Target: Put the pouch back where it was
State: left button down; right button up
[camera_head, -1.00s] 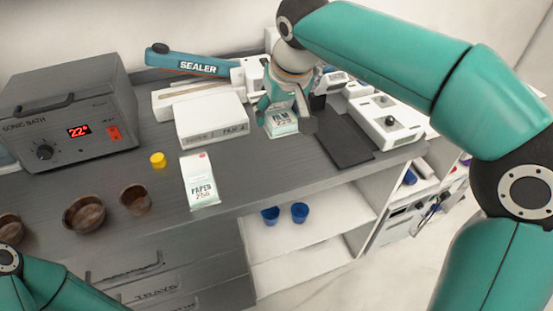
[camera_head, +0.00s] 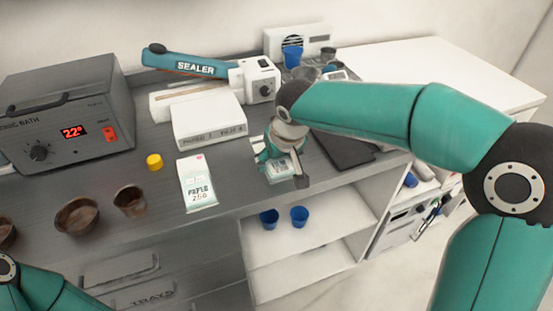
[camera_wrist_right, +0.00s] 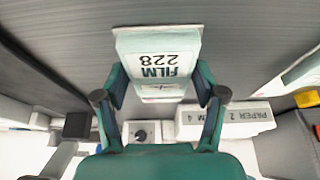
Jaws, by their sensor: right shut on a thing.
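A white pouch with a green band, marked FILM 228 (camera_wrist_right: 158,62), is held between the two fingers of my right gripper (camera_head: 282,166). The right wrist view shows the gripper (camera_wrist_right: 160,88) with a finger on each side of the pouch. In the head view the pouch (camera_head: 280,169) is low over the front of the grey bench, partly hidden by the fingers. I cannot tell whether it touches the bench. A second pouch marked PAPER 250 (camera_head: 197,184) lies on the bench to its left. My left gripper is out of view; only part of that arm shows.
The sealer (camera_head: 200,68) and a white box (camera_head: 208,122) stand behind. The dark mat (camera_head: 340,150) is right of my gripper. A yellow cap (camera_head: 154,161), brown bowls (camera_head: 76,216) and the sonic bath (camera_head: 68,118) are left. Blue cups (camera_head: 269,217) sit on the shelf below.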

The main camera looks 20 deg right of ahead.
jog(key=o, duration=1.1)
jog(key=shift+r, duration=0.1)
jog(key=p+v, duration=0.1)
jog(key=v, duration=1.1)
jog(key=shift+s, duration=0.1)
